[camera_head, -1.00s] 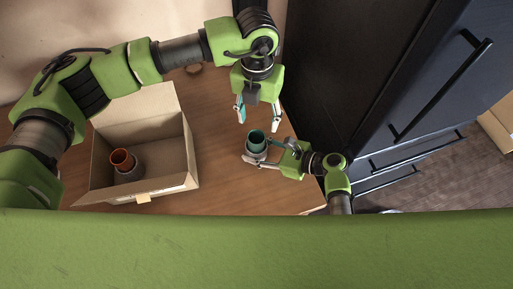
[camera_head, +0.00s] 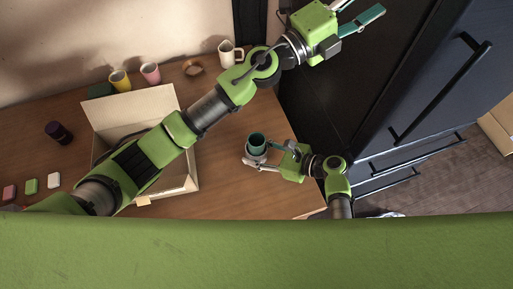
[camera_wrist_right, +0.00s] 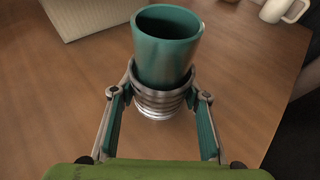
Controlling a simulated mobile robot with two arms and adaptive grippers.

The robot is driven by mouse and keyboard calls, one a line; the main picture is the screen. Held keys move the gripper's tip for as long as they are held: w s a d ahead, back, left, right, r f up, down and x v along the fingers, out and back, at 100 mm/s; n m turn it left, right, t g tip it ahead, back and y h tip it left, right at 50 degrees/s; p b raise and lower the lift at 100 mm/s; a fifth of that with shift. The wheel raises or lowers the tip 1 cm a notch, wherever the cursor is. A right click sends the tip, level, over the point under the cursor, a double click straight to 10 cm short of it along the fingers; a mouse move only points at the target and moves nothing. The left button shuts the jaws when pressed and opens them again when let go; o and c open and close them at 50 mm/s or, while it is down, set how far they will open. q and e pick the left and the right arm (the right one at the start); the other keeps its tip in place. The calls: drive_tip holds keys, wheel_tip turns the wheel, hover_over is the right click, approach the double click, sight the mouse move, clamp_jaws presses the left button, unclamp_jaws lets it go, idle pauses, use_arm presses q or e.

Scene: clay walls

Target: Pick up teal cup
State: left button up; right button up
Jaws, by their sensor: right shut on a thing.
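The teal cup (camera_head: 257,141) stands upright near the table's right end, its lower part in a grey ribbed sleeve or holder. In the right wrist view the teal cup (camera_wrist_right: 166,47) shows large, with the grey ribbed part (camera_wrist_right: 158,100) below it. My right gripper (camera_head: 262,157) comes from the right, its two fingers on either side of the grey part, shut on it. I cannot tell whether the cup is off the table. My left gripper (camera_head: 352,12) is open and empty at the top, in front of the dark cabinet.
An open cardboard box (camera_head: 178,181) stands left, partly hidden by my left arm. A white mug (camera_head: 228,52), a brown ring-shaped item (camera_head: 193,68), pink cup (camera_head: 150,72) and yellow cup (camera_head: 120,80) stand at the back. A dark cabinet (camera_head: 350,90) borders the table's right.

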use_arm(q)
drive_tip(key=w+a+f+n+t+y, duration=0.2)
drive_tip(key=w+a+f+t+y, duration=0.15)
drive_tip(key=f+t, duration=0.3)
drive_tip(key=t+y, duration=0.2)
drive_tip(key=y, duration=1.6)
hover_over(259, 147)
drive_tip(key=w, duration=0.9)
wheel_tip(259, 147, down, 20)
drive_tip(key=s+d+f+m+g+y, duration=0.1)
drive_tip(key=s+f+m+g, duration=0.1)
drive_tip(key=s+f, duration=0.35)
drive_tip(key=s+d+f+m+g+y, duration=0.1)
drive_tip(key=s+f+g+y, duration=0.15)
drive_tip(key=s, duration=0.65)
drive_tip(key=shift+h, duration=0.5)
drive_tip(key=x, duration=0.5)
drive_tip(key=f+x, duration=0.1)
drive_tip(key=x, duration=0.1)
drive_tip(key=shift+w+a, duration=0.1)
drive_tip(key=shift+w, duration=0.05)
clamp_jaws()
